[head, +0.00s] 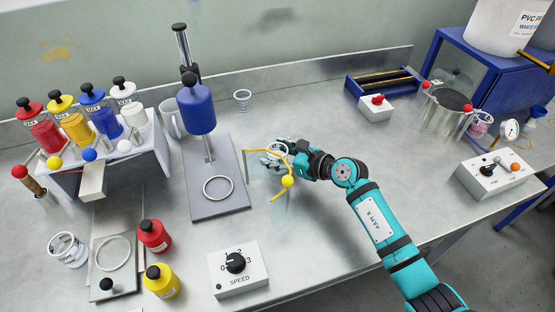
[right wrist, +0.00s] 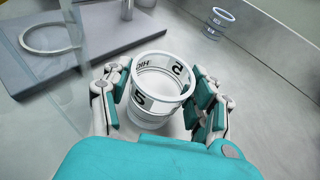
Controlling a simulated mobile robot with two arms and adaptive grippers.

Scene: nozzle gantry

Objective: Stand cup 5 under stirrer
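Cup 5 (right wrist: 160,95), a clear cup with a white band and a black 5, is between the fingers of my right gripper (right wrist: 160,100), whose pads press on both its sides. In the head view the right gripper (head: 277,152) holds the cup (head: 276,149) upright, right of the stirrer; I cannot tell whether it touches the bench. The stirrer (head: 197,108) has a blue motor and a shaft above a grey base plate (head: 218,165) with an empty white ring (head: 217,187). This ring also shows in the right wrist view (right wrist: 48,50). My left gripper is not in view.
A clear cup (head: 242,98) stands behind, and another (head: 67,249) at left front. A speed box (head: 238,268) sits before the base plate. Coloured bottles (head: 92,113) fill a rack at left.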

